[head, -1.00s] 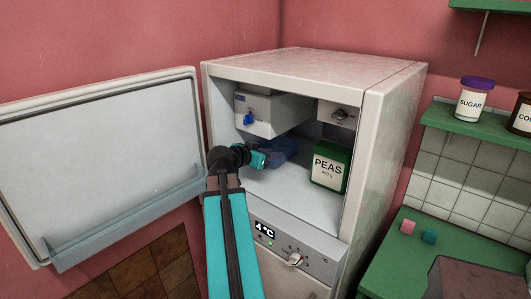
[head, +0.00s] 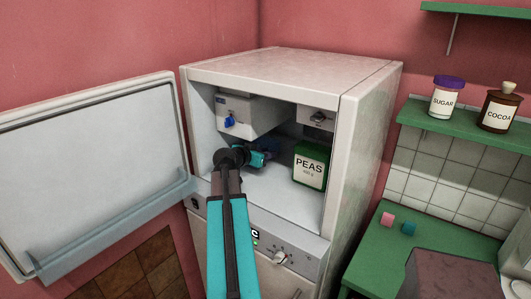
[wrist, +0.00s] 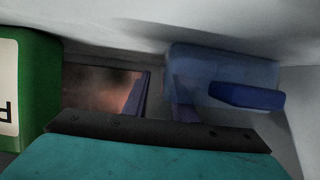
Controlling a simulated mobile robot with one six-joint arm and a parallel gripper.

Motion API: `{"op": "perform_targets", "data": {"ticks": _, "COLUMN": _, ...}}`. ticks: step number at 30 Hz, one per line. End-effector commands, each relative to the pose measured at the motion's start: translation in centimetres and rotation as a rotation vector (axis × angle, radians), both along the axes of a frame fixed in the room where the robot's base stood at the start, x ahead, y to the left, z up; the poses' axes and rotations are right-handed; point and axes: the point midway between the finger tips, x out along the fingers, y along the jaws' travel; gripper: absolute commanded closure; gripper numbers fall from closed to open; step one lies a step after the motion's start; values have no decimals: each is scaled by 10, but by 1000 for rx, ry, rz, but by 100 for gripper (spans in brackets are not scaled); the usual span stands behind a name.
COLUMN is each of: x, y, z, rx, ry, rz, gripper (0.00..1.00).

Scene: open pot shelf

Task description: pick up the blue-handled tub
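The blue tub (head: 269,145) sits in the open fridge, mostly hidden behind my gripper in the head view. In the wrist view its translucent blue body (wrist: 215,68) is at upper right, with a darker blue handle (wrist: 247,97) on it. My gripper (head: 266,157) reaches into the fridge, just in front of the tub. In the wrist view two bluish fingers (wrist: 160,97) stand apart with a gap between them, and the right one overlaps the tub's left end. I see nothing held between them. Whether a finger touches the tub cannot be told.
A green PEAS box (head: 310,165) stands right of my gripper, and at left in the wrist view (wrist: 28,90). A white compartment (head: 250,113) with a blue knob hangs above. The fridge door (head: 90,180) is open at left. Bare fridge floor lies before the box.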

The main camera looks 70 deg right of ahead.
Motion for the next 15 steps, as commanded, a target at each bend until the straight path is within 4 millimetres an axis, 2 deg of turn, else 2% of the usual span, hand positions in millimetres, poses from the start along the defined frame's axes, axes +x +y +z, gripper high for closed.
{"op": "perform_targets", "data": {"ticks": 4, "x": 0, "y": 0, "z": 0, "rx": 0, "ry": 0, "rz": 1, "gripper": 75}}
{"op": "perform_targets", "data": {"ticks": 9, "x": 1, "y": 0, "z": 0, "rx": 0, "ry": 0, "rz": 1, "gripper": 100}}
{"op": "perform_targets", "data": {"ticks": 15, "x": 1, "y": 1, "z": 0, "rx": 0, "ry": 0, "rz": 1, "gripper": 100}}
